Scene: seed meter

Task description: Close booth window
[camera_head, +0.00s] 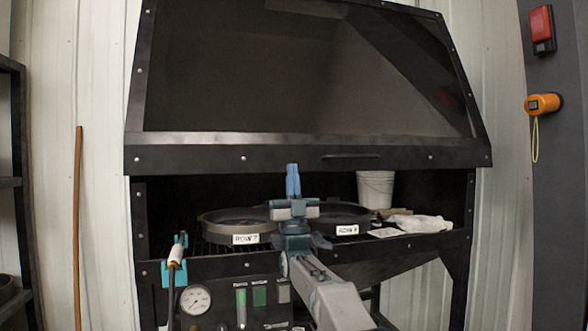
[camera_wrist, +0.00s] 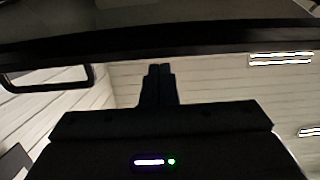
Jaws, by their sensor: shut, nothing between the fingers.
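The booth window (camera_head: 300,75) is a dark glass pane in a black frame, tilted, in the upper part of the head view. Its thick lower bar (camera_head: 290,157) carries a thin handle (camera_head: 351,155), and an open gap shows between this bar and the booth's front edge. My gripper (camera_head: 293,168) is shut and empty, pointing up at the lower bar, left of the handle. In the wrist view my gripper (camera_wrist: 160,68) shows dark, its tips just under a dark bar (camera_wrist: 170,45). I cannot tell whether they touch it.
Inside the booth are two round pans (camera_head: 235,225), (camera_head: 340,212), a white bucket (camera_head: 376,189) and a crumpled white cloth (camera_head: 425,222). Below the front edge are a gauge (camera_head: 195,300) and a hanging nozzle (camera_head: 176,255). A dark pillar (camera_head: 560,180) stands at the right.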

